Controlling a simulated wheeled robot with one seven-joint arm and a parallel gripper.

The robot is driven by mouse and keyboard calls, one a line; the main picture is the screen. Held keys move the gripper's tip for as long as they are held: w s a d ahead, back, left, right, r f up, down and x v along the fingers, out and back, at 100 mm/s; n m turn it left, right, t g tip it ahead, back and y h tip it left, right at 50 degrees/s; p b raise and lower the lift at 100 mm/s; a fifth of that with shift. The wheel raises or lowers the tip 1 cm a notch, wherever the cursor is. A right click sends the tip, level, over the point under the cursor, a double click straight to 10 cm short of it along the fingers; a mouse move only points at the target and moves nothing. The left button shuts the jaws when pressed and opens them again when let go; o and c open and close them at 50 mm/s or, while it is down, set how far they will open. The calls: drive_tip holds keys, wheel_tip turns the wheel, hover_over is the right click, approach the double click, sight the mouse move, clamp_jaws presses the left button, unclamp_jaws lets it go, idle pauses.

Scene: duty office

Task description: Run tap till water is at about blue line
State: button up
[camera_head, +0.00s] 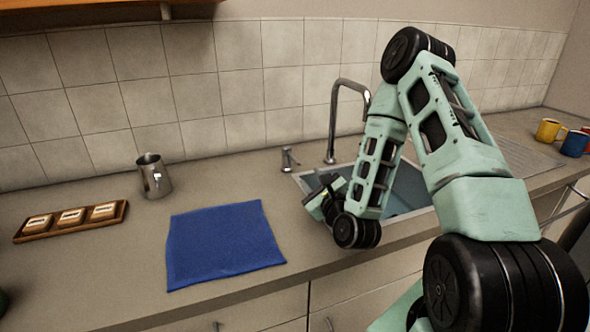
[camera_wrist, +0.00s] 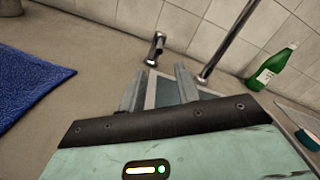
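The tap's tall metal spout (camera_head: 333,120) rises behind the sink (camera_head: 297,177); it also shows in the wrist view (camera_wrist: 228,42). A short metal tap handle (camera_head: 288,158) stands left of the spout. In the wrist view the handle (camera_wrist: 156,48) is just beyond my fingertips, apart from them. My gripper (camera_wrist: 160,82) is open, with nothing visible between its fingers; in the head view it (camera_head: 325,197) is over the sink's left end, partly hidden by my wrist. A metal jug (camera_head: 155,180) stands upright on the counter to the left. I see no blue line and cannot tell the water level.
A blue cloth (camera_head: 220,245) lies on the counter in front of the jug. A wooden tray (camera_head: 50,232) with small labelled blocks is at far left. A green bottle (camera_wrist: 272,70) and a brush (camera_wrist: 305,138) are right of the spout. Mugs (camera_head: 549,131) stand at far right.

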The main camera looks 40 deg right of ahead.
drive_tip(key=shift+f+b+x, duration=0.1)
drive_tip(key=shift+b+x, duration=0.8)
drive_tip(key=shift+b, duration=0.75)
drive_tip(key=shift+f+b+x, duration=0.15)
drive_tip(key=shift+b+x, duration=0.75)
drive_tip(key=shift+b, duration=0.75)
drive_tip(key=p, duration=0.2)
approach(288, 151)
drive_tip(key=x, duration=0.4)
drive_tip(key=shift+w+d+f, duration=0.15)
drive_tip(key=shift+w, duration=0.15)
clamp_jaws()
